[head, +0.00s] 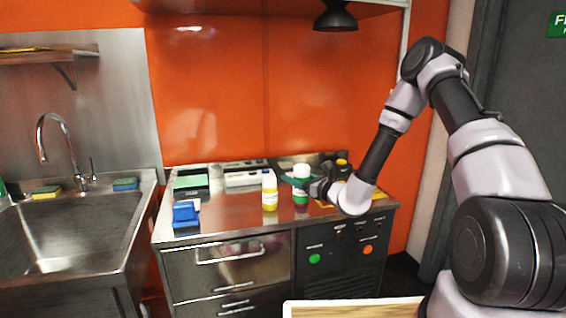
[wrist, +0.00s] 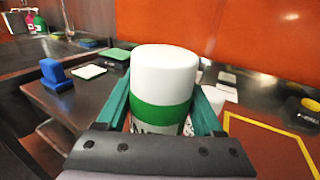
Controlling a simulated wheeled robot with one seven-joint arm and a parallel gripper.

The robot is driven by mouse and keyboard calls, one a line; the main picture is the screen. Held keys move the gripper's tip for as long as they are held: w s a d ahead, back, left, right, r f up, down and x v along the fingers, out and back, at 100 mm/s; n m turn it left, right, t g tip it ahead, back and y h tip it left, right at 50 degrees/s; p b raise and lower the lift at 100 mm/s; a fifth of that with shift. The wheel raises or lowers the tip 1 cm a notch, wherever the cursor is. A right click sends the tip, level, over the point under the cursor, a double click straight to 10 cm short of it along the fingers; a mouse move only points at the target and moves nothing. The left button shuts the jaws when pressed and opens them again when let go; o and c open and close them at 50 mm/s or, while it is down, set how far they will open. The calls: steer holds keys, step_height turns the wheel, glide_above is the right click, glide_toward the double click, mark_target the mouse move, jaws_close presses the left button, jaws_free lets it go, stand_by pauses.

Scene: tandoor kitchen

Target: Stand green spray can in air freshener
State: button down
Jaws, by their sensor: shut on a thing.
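The green spray can (wrist: 162,90) has a white top and a green band, and stands upright between the fingers of my gripper (wrist: 165,118). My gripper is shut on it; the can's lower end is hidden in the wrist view. In the head view the can's white top (head: 301,171) shows above my gripper (head: 304,184), over the steel counter. I cannot tell whether its base touches the counter. A yellow outline (wrist: 270,128) marks an area of the counter to the right of the can. No place labelled air freshener is readable.
A blue object (head: 186,214), a green pad (head: 190,182) and a pale device (head: 246,178) are on the counter (head: 232,218). A black item with a yellow top (head: 342,165) is at right. A sink (head: 65,235) lies left.

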steer(key=w+d+f+m+t+h, duration=0.15)
steer(key=d+m+h, duration=0.35)
steer(key=d, duration=0.6)
steer(key=w+d+f+m+t+h, duration=0.1)
steer(key=d+m+t+h, duration=0.35)
steer(key=d, duration=0.75)
steer(key=s+d+r+g+h, duration=0.1)
steer(key=s+r+h, duration=0.1)
steer(key=s, duration=0.3)
steer(key=shift+s+n+h, duration=0.3)
steer(key=shift+n+h, duration=0.05)
steer(key=shift+n, duration=0.1)
steer(key=shift+d, duration=0.15)
